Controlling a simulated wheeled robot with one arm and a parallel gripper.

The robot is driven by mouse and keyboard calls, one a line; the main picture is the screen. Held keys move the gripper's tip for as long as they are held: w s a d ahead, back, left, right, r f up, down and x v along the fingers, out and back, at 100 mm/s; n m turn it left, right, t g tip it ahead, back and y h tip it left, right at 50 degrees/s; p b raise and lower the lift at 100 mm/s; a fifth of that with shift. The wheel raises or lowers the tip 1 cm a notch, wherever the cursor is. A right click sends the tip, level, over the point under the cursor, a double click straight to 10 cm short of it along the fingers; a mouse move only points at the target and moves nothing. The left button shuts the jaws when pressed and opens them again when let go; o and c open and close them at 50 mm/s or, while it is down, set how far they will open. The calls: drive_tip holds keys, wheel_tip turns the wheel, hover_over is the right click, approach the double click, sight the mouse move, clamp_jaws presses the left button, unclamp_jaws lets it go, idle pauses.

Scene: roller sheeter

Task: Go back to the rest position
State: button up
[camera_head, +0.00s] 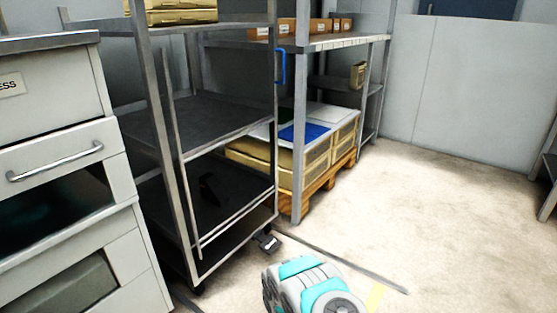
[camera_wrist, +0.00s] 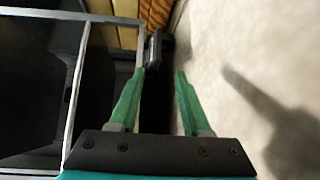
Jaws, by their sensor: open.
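My gripper (camera_wrist: 160,92) shows in the wrist view with two green fingers spread apart. It is open and nothing is between the fingers. The fingers point down toward the floor beside a metal-framed rack. In the head view, a teal and grey part of my arm (camera_head: 310,287) is at the bottom centre. The gripper's fingers do not show in the head view.
A wheeled metal rack (camera_head: 190,115) stands left of centre, beside a grey drawer cabinet (camera_head: 60,155). Behind are shelving (camera_head: 330,42) and boxes (camera_head: 315,145) on a wooden pallet (camera_head: 320,185). The floor (camera_head: 440,200) at the right is clear.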

drive_tip(key=w+d+r+m+g+h+p, duration=0.1)
drive_tip(key=w+d+r+m+g, duration=0.15)
drive_tip(key=r, duration=0.35)
drive_tip(key=w+d+r+m+g+h+p, duration=0.1)
drive_tip(key=d+r+m+g+p, duration=0.15)
drive_tip(key=r, duration=0.35)
drive_tip(key=s+d+r+m+g+p, duration=0.1)
drive_tip(key=s+d+r+m+g, duration=0.2)
drive_tip(key=r, duration=0.4)
drive_tip(key=s+d+r+m+g+p, duration=0.1)
drive_tip(key=s+d+r+m, duration=0.15)
drive_tip(key=s+r, duration=0.4)
drive_tip(key=s+d+r+m+g+p, duration=0.1)
drive_tip(key=s+r, duration=0.6)
drive_tip(key=s, duration=0.7)
drive_tip(key=s+d+r+m+g+p, duration=0.1)
drive_tip(key=s+r+m+g, duration=0.4)
drive_tip(key=s, duration=0.9)
drive_tip(key=s+d+r+m+g+p, duration=0.1)
drive_tip(key=s+r+m+g+p, duration=0.2)
drive_tip(key=s+r, duration=0.8)
drive_tip(key=s, duration=0.4)
drive_tip(key=shift+r+m+p, duration=0.25)
drive_tip(key=shift+m+p, duration=0.05)
drive_tip(key=shift+m, duration=0.05)
drive_tip(key=shift+s+d, duration=0.1)
